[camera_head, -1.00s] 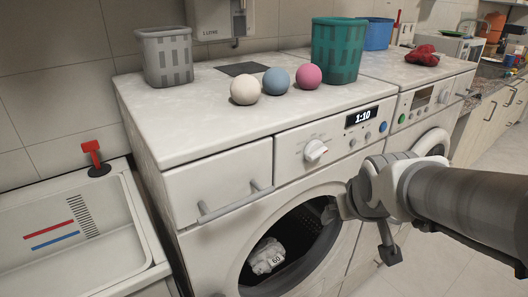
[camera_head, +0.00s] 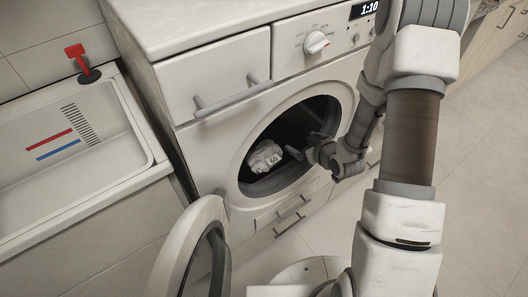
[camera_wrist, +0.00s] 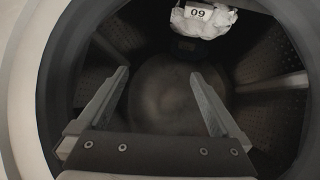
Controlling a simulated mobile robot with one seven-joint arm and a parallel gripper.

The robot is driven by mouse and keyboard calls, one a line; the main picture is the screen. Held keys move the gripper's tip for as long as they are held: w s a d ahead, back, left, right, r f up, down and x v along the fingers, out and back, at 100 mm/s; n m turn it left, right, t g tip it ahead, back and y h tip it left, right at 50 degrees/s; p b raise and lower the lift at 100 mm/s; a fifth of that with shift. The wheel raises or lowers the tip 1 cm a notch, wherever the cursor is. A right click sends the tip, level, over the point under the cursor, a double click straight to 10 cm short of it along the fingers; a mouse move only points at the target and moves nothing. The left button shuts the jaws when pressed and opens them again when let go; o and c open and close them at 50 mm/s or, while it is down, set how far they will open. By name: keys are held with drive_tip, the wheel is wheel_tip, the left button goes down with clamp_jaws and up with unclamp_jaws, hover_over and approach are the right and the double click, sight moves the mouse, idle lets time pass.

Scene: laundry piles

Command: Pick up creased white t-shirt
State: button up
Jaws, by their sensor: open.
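The creased white t-shirt (camera_head: 265,157) lies bunched in the dark drum of the front-loading washing machine. A label reading 60 is on it; it also shows at the top of the wrist view (camera_wrist: 203,22), with the label upside down. My gripper (camera_head: 300,153) is at the drum opening, to the right of the t-shirt in the head view. In the wrist view its two fingers (camera_wrist: 158,88) are spread wide with nothing between them. The t-shirt is beyond the fingertips and apart from them.
The round door (camera_head: 196,250) hangs open at the front left of the washing machine (camera_head: 215,150). The drum rim (camera_wrist: 45,90) surrounds my gripper. A sink (camera_head: 75,135) with a red-handled item (camera_head: 78,58) stands at the left. Floor is clear at the right.

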drive_tip(key=s+a+f+t+y, duration=0.25)
drive_tip(key=s+a+f, duration=0.2)
drive_tip(key=f, duration=0.35)
drive_tip(key=b, duration=0.2)
approach(266, 152)
drive_tip(key=shift+m+g, duration=0.3)
drive_tip(key=shift+g, duration=0.15)
drive_tip(key=x, duration=0.2)
drive_tip(key=r+x, duration=0.1)
drive_tip(key=x, duration=0.2)
drive_tip(key=shift+w+a, duration=0.15)
drive_tip(key=shift+w, duration=0.1)
drive_tip(key=shift+y, duration=0.25)
drive_tip(key=x, duration=0.1)
drive_tip(key=b+x, duration=0.1)
drive_tip(key=x, duration=0.1)
drive_tip(key=b+x, duration=0.1)
drive_tip(key=shift+w+f, duration=0.3)
drive_tip(key=shift+f, duration=0.2)
drive_tip(key=shift+w+a+f, duration=0.1)
drive_tip(key=shift+w, duration=0.2)
drive_tip(key=shift+c, duration=0.2)
drive_tip(key=c, duration=1.4)
